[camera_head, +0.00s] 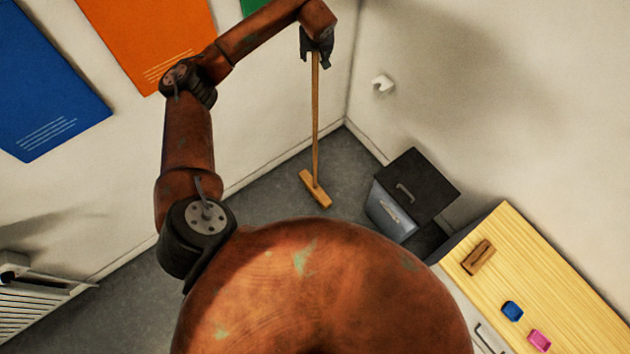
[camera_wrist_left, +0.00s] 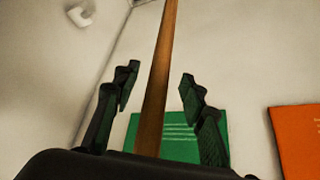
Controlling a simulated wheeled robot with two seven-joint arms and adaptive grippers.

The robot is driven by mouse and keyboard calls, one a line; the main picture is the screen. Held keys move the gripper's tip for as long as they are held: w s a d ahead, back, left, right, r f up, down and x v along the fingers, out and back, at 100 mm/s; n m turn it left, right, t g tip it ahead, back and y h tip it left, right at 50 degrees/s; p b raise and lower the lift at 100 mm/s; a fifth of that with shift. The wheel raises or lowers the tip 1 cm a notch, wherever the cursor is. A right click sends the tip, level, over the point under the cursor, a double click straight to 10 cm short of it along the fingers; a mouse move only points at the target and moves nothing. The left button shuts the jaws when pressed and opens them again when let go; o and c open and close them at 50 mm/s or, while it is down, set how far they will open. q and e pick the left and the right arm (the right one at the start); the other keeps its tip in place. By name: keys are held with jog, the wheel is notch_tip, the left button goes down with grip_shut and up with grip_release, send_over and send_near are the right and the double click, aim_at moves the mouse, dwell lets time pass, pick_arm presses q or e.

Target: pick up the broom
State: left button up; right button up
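The broom (camera_head: 315,125) has a long thin wooden handle and a wooden head on the grey floor in the corner. It stands nearly upright. My left gripper (camera_head: 317,50) is at the top of the handle, which runs up into it in the head view. In the left wrist view the handle (camera_wrist_left: 158,70) passes between the two spread fingers of my left gripper (camera_wrist_left: 159,82), with a gap on both sides. The upper end of the handle is hidden by the gripper in the head view. My right gripper is in neither view.
A dark cabinet (camera_head: 417,185) with a grey drawer stands right of the broom. A wooden-topped counter (camera_head: 545,262) at lower right holds small items. A white wall fixture (camera_head: 382,84) and an orange poster (camera_head: 150,35) are on the walls. The floor around the broom head is clear.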

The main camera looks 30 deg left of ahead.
pick_arm(q)
jog(key=shift+x, duration=1.4)
jog(key=shift+c, duration=0.3)
grip_shut()
jog(key=shift+w+r, duration=0.15)
jog(key=shift+r, duration=0.05)
